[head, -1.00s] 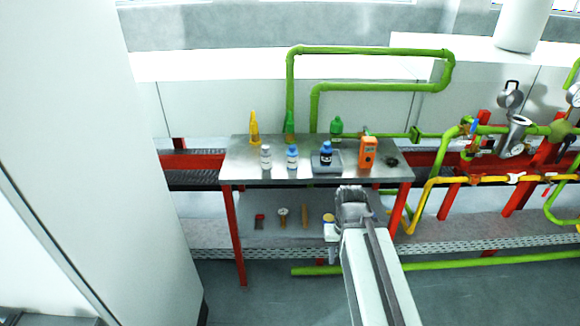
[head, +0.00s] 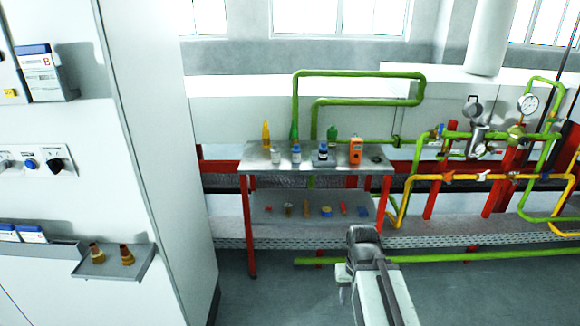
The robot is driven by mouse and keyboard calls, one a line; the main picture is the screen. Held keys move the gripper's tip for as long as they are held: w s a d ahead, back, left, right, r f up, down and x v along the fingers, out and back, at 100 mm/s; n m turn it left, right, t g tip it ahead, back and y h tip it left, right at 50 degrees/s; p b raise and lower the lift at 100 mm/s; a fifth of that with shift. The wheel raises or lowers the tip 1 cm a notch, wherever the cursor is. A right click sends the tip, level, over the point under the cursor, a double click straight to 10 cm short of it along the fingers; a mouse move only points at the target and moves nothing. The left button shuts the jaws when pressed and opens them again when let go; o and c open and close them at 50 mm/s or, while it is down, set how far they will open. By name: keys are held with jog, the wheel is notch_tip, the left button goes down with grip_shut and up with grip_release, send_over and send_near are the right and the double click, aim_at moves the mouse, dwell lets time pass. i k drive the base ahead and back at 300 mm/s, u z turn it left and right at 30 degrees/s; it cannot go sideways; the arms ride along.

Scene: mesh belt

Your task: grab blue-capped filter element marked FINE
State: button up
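On the steel table's top shelf (head: 262,165) stand small capped bottle-like items. One is whitish with a blue cap (head: 296,154). To its right a dark blue item (head: 323,151) stands on a small grey tray. No lettering is readable on either, so I cannot tell which, if any, is marked FINE. A small blue and yellow piece (head: 326,211) and a bluish one (head: 363,211) lie on the lower shelf. My gripper (head: 362,235) is in front of and below the table, apart from these items. Its fingers are too unclear to tell open from shut.
An orange meter (head: 356,151), a yellow bottle (head: 266,134) and green bottles are also on the top shelf. Green and yellow pipes (head: 465,177) run to the right. A tall white cabinet (head: 160,130) with a small ledge (head: 118,265) stands left. The floor before the table is clear.

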aim_at(296, 155)
jog(key=u, duration=0.35)
jog(key=i, duration=0.55)
jog(key=u, duration=0.5)
jog(key=i, duration=1.55)
jog(key=z, duration=0.7)
jog(key=k, duration=0.8)
jog(key=z, duration=0.2)
jog(key=i, duration=0.8)
jog(key=u, duration=0.1)
